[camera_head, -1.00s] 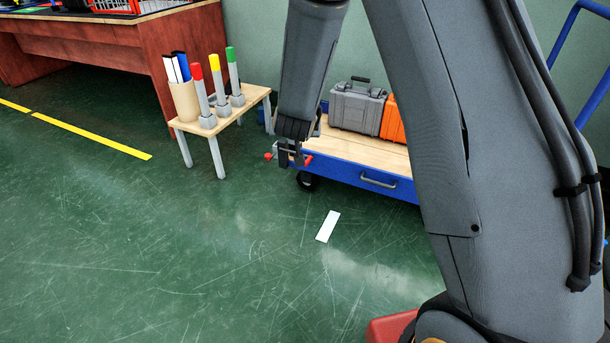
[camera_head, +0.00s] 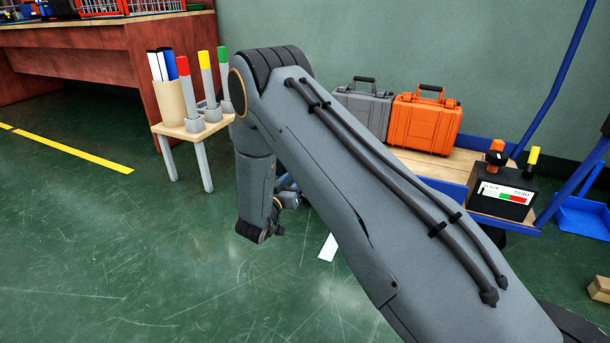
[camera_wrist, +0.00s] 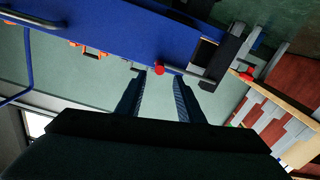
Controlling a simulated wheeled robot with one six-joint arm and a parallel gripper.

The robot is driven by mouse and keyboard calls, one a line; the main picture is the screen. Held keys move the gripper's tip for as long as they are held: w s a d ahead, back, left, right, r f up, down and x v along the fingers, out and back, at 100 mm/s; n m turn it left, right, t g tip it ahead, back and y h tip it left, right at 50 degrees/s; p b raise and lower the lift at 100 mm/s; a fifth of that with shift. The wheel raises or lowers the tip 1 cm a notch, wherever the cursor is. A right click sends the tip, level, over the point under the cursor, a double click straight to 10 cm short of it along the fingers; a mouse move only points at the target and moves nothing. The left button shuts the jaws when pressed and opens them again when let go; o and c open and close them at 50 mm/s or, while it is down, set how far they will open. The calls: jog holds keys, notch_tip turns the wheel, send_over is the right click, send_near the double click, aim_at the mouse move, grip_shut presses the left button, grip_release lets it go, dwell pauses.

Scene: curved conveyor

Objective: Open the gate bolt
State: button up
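In the wrist view, the blue side of the cart (camera_wrist: 120,30) fills the upper part. A small red knob (camera_wrist: 158,70) shows just past the tips of my gripper (camera_wrist: 160,76), roughly between them. The gripper's two fingers are spread apart with nothing between them. Right of the knob is a grey and black bolt assembly (camera_wrist: 228,48) on the blue side, and a second red knob (camera_wrist: 246,75). I cannot tell whether a finger touches the first knob. In the head view, my arm hides the bolt and most of my gripper.
A small table (camera_head: 178,129) with a cup and several coloured-top posts stands left of my arm. A grey case (camera_head: 362,106), an orange case (camera_head: 424,122) and a black labelled box (camera_head: 502,193) are on the cart. A red-brown desk (camera_head: 135,55) stands far left. Floor at front left is clear.

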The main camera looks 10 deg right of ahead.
jog(key=b+x, duration=0.4)
jog(key=x, duration=0.2)
jog(key=shift+w+d+f, duration=0.15)
jog(key=shift+w+d, duration=0.4)
jog(key=shift+w, duration=0.1)
grip_shut()
